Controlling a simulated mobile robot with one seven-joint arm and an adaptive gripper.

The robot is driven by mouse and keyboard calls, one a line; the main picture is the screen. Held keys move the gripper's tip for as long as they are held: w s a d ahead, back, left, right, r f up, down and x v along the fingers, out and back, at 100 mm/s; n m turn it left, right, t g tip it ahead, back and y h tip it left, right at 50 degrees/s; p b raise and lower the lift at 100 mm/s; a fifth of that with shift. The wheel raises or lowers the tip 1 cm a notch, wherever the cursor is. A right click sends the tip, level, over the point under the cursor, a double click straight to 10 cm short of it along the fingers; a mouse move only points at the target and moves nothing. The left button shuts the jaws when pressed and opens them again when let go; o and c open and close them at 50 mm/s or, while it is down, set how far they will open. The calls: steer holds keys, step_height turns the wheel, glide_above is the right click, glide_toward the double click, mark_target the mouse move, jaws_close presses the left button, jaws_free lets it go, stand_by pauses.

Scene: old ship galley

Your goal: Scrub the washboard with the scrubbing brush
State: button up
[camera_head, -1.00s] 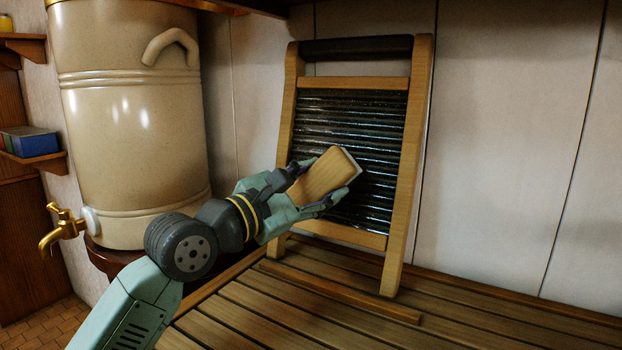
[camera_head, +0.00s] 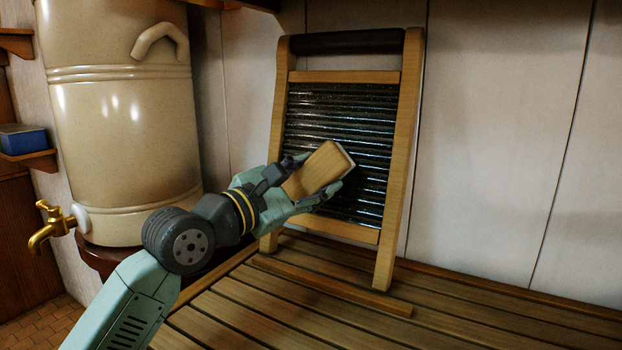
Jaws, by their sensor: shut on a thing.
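The washboard (camera_head: 352,81) has a wooden frame, a dark top bar and a dark ribbed panel (camera_head: 340,110). It leans upright against the pale wall on a slatted wooden counter. My gripper (camera_head: 312,183) is shut on the scrubbing brush (camera_head: 321,169), a wooden block with a thin pale edge on its far side. The brush is in front of the lower middle of the ribbed panel, tilted. Its bristle side faces the panel and is hidden, so I cannot tell whether it touches the ribs.
A large cream water container (camera_head: 125,120) with a brass tap (camera_head: 50,226) stands to the left of the washboard. A wooden strip (camera_head: 330,286) lies along the counter before the washboard's feet. The slatted counter (camera_head: 480,325) is clear at the right.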

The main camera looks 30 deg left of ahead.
mark_target(325, 183)
steer(key=shift+w+f+b, duration=0.15)
steer(key=shift+w+b, duration=0.15)
steer(key=shift+w, duration=0.35)
steer(key=d+b, duration=0.2)
steer(key=shift+d+f, duration=0.15)
steer(key=shift+d, duration=0.2)
steer(key=shift+d+b, duration=0.55)
steer(key=shift+d, duration=0.1)
steer(key=shift+w+b, duration=0.15)
steer(key=shift+b, duration=0.4)
steer(key=shift+a+r, duration=0.2)
steer(key=shift+a, duration=1.6)
